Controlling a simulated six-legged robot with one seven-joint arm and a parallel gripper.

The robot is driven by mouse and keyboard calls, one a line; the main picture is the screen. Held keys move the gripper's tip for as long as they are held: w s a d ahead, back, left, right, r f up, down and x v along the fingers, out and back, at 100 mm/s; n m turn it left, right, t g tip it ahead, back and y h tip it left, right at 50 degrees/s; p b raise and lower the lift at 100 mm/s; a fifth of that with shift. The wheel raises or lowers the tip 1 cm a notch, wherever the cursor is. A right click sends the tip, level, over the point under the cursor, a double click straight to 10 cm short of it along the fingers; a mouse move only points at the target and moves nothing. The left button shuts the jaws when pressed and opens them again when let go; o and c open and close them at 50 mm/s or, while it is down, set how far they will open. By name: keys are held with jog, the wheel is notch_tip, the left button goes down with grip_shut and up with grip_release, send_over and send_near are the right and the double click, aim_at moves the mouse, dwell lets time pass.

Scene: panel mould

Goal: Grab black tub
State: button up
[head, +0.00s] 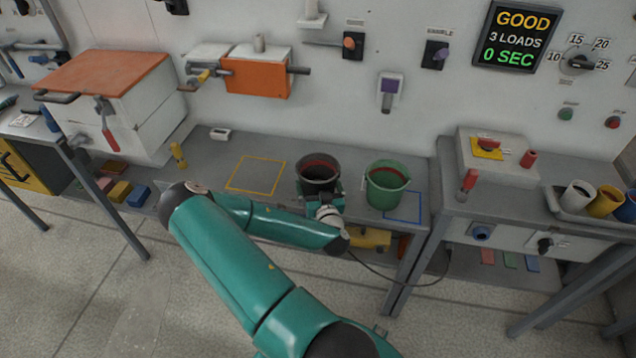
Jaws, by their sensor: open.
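The black tub (318,165) stands upright on the grey bench, left of the green tub, with dark reddish contents inside its rim. My gripper (320,194) is at the near side of the black tub, its jaws open and low against the tub's front. I cannot tell whether the fingers touch the wall. My green arm hides part of the bench below the tub. The green tub (387,184) stands close on the right, also with reddish contents.
A yellow outlined square (256,174) on the bench to the left is empty. An orange-fronted box (256,77) is on the wall behind. A higher bench (495,205) stands at the right.

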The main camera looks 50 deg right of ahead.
jog(key=c, duration=0.7)
jog(key=shift+r, duration=0.15)
